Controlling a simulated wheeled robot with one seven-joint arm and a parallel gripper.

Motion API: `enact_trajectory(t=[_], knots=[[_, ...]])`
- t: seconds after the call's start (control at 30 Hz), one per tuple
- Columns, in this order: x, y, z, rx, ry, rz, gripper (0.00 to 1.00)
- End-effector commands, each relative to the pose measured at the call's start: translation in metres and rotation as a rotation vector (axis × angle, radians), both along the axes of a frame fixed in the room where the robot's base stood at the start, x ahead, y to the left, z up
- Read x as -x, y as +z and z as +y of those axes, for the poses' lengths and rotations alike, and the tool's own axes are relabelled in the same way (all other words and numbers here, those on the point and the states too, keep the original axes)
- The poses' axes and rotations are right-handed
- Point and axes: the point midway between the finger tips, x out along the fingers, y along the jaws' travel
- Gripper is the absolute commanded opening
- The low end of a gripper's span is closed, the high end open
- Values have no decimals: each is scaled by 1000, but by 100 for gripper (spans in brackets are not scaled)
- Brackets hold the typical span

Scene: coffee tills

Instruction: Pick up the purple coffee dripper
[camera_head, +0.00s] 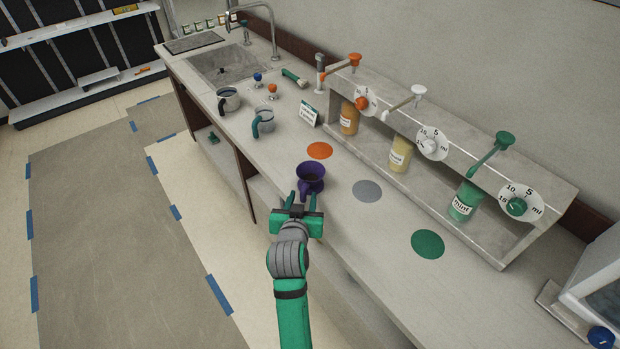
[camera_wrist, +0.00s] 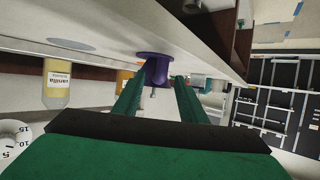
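The purple coffee dripper (camera_head: 311,178) stands on the counter near its front edge, in front of the orange disc. My gripper (camera_head: 303,201) is at the counter's front edge, its green fingers spread and pointing at the dripper. In the wrist view the dripper (camera_wrist: 156,68) appears just beyond the fingertips, roughly between the two open fingers (camera_wrist: 163,82). I cannot tell whether a finger touches it. Nothing is held.
Orange (camera_head: 319,150), grey (camera_head: 367,191) and green (camera_head: 428,244) discs lie on the counter. Syrup bottles stand under the dispenser shelf (camera_head: 470,165) behind. Two metal jugs, one being the nearer jug (camera_head: 266,119), stand to the left.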

Motion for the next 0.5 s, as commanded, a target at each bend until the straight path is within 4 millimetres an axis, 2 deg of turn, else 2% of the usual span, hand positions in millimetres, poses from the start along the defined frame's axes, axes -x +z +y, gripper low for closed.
enact_trajectory(t=[0.2, 0.5], knots=[[-27, -13, -1, 1, -1, 1, 38], [-34, -16, -2, 0, 0, 0, 38]])
